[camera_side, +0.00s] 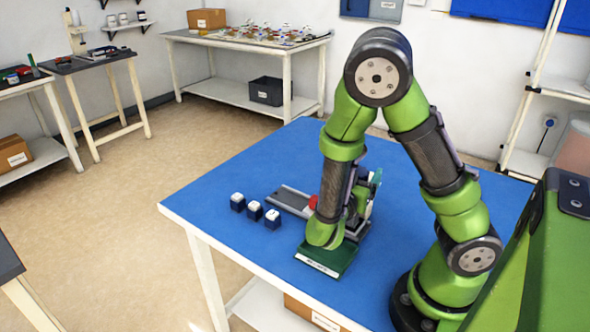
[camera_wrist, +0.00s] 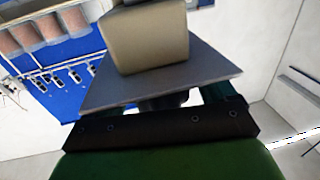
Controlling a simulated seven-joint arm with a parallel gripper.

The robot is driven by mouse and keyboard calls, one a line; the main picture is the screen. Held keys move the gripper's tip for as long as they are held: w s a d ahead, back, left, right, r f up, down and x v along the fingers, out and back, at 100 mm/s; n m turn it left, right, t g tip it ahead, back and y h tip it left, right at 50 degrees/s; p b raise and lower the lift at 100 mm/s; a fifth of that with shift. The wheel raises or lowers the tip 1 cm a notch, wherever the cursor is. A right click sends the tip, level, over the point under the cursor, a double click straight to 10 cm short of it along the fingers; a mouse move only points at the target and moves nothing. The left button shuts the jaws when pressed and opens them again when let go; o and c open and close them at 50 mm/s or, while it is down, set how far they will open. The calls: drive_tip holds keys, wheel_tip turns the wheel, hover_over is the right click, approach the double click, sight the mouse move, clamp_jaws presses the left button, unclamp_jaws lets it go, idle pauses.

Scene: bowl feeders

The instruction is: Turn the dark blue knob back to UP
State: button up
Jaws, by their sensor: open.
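I cannot make out the dark blue knob or its UP mark in either view. A green base plate (camera_side: 327,260) with a white label strip lies on the blue table, below the end of my arm. A device (camera_side: 375,188) with grey and teal parts stands behind my forearm and is largely covered by it. A small red part (camera_side: 313,202) shows at its left. My gripper (camera_wrist: 160,125) is at the device; it is open, with its fingertips mostly hidden. In the wrist view, a beige block (camera_wrist: 150,42) and a grey plate (camera_wrist: 205,80) fill the space ahead of it. Contact cannot be told.
Several small dark blue blocks with white tops, one of them the middle block (camera_side: 254,210), stand in a row left of the device. A grey rail (camera_side: 290,200) lies between. The blue table (camera_side: 235,262) is bare at its front left. Side tables stand farther back.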

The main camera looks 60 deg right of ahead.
drive_tip(key=s+a, duration=0.2)
drive_tip(key=a, duration=1.3)
drive_tip(key=shift+s+a, duration=0.25)
drive_tip(key=shift+a, duration=0.1)
drive_tip(key=w+m+g, duration=0.5)
drive_tip(key=w+g, duration=0.2)
drive_tip(key=g, duration=0.1)
drive_tip(key=shift+y, duration=0.3)
drive_tip(key=x, duration=1.7)
drive_tip(key=shift+s+d+r, duration=0.1)
drive_tip(key=shift+d+r, duration=0.1)
drive_tip(key=shift+r, duration=0.05)
drive_tip(key=shift+c, duration=0.5)
